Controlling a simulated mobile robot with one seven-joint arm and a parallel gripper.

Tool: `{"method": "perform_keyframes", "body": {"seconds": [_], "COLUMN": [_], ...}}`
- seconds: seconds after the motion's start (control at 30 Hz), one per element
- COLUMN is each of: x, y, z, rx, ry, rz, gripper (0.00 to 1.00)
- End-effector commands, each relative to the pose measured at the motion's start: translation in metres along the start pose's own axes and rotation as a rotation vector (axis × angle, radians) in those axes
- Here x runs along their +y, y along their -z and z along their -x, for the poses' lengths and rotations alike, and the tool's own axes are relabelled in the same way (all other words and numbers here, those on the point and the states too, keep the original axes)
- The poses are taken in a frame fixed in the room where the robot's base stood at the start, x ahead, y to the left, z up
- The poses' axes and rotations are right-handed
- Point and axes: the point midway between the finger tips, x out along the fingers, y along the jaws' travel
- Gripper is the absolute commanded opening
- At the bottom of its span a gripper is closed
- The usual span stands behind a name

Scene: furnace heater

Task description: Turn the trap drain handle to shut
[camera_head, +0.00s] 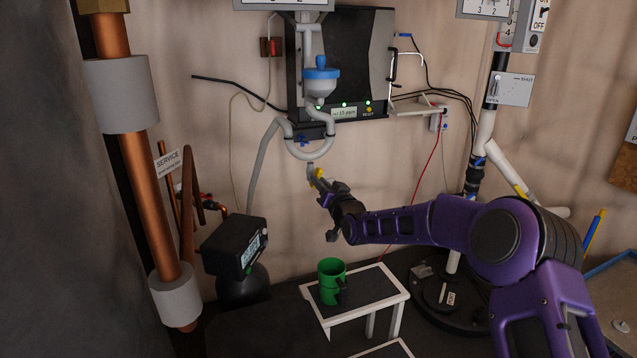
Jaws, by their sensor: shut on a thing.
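The grey U-shaped trap (320,153) hangs under the black wall unit, below a white and blue filter bowl (321,80). A short drain stub (311,168) points down from its bottom. A small yellow trap drain handle (319,173) shows just below the stub. My gripper (321,186) reaches in from the right and is shut on the handle. The purple and black fingers partly cover the handle, so its exact angle is hard to tell. A green jug (331,272) stands below the trap.
The jug stands on a small white-edged table (396,298). A black device with a display (232,246) is at left, near copper pipes (130,120). A red cable (425,160) and white pipes (487,130) are at right. The wall between is mostly clear.

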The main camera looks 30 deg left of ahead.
Motion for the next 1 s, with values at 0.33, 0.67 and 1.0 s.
{"method": "perform_keyframes", "body": {"seconds": [0.33,0.67,1.0], "x": [0.0011,0.002,0.0007], "y": [-0.0004,-0.001,-0.0009], "z": [0.0003,0.0004,0.0002], "rx": [-0.001,-0.001,-0.002], "ry": [-0.002,-0.003,-0.002], "rz": [-0.393,-0.473,-0.797], "gripper": [0.0,0.0,0.0]}}
